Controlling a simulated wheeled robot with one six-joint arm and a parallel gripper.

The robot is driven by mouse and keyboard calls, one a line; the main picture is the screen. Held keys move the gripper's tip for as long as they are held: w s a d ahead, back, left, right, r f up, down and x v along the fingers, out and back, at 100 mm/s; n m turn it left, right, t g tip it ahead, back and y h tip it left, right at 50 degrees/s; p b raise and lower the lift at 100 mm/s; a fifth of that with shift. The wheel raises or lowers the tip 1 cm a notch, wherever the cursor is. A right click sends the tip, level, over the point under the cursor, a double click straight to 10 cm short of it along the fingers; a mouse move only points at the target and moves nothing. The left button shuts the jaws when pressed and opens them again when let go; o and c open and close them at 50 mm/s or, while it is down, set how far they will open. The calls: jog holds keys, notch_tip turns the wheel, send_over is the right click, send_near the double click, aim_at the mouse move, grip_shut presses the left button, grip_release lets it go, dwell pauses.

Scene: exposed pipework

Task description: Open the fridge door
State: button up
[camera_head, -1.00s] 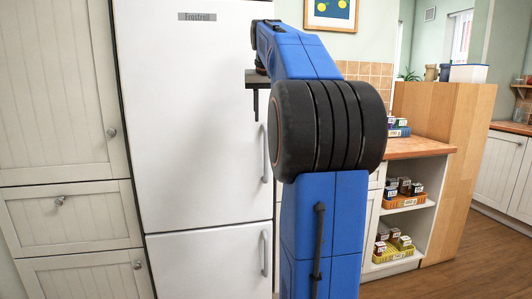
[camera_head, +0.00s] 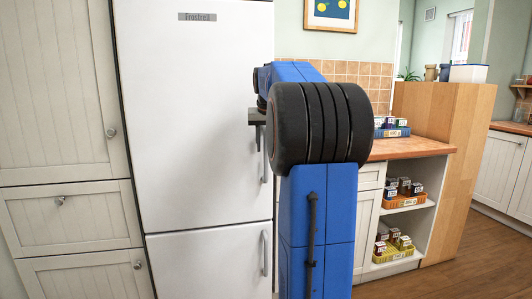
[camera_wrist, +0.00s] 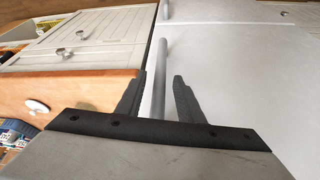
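The white fridge (camera_head: 195,110) has an upper and a lower door, both shut. The upper door's vertical grey handle (camera_head: 265,160) is near its right edge, partly hidden by my gripper and arm. In the wrist view this handle (camera_wrist: 158,98) runs between the two dark fingers of my gripper (camera_wrist: 160,77). The fingers are apart, with a gap visible on the right side of the handle; contact on the left is unclear. In the head view my gripper (camera_head: 258,127) is at the upper part of the handle, its fingers mostly hidden.
The lower door has its own handle (camera_head: 265,253). Cream cabinets (camera_head: 65,120) stand left of the fridge. A counter (camera_head: 412,148) with shelves of small jars stands to the right. Wooden floor (camera_head: 455,265) is free at the right front.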

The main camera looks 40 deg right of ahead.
jog(key=shift+x, duration=1.75)
jog(key=shift+c, duration=0.7)
grip_shut()
jog(key=shift+s+a, duration=0.15)
